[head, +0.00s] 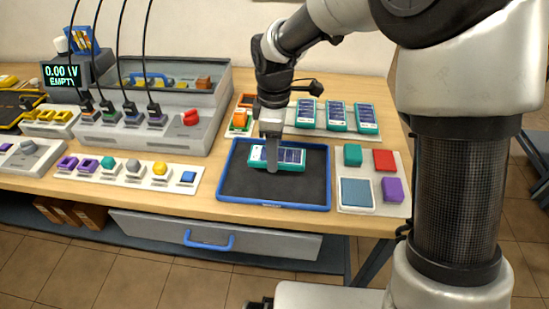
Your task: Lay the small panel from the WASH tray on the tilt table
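A small panel (291,157) with a teal frame and dark blue cells is over the dark floor of a blue-rimmed tray (322,185), near its back edge. I cannot tell whether it rests on the tray floor or is slightly raised. My gripper (272,158) points down at the panel, with one finger in front of its near side. The other finger is hidden, so I cannot tell whether the grip is closed. No WASH label is readable, and I cannot pick out the tilt table with certainty.
Several similar panels (336,116) lie on a pale board behind the tray. A board with coloured blocks (383,160) is at right. A row of knobs (133,167) and a grey cabled unit (155,136) stand at left. The tray's front half is clear.

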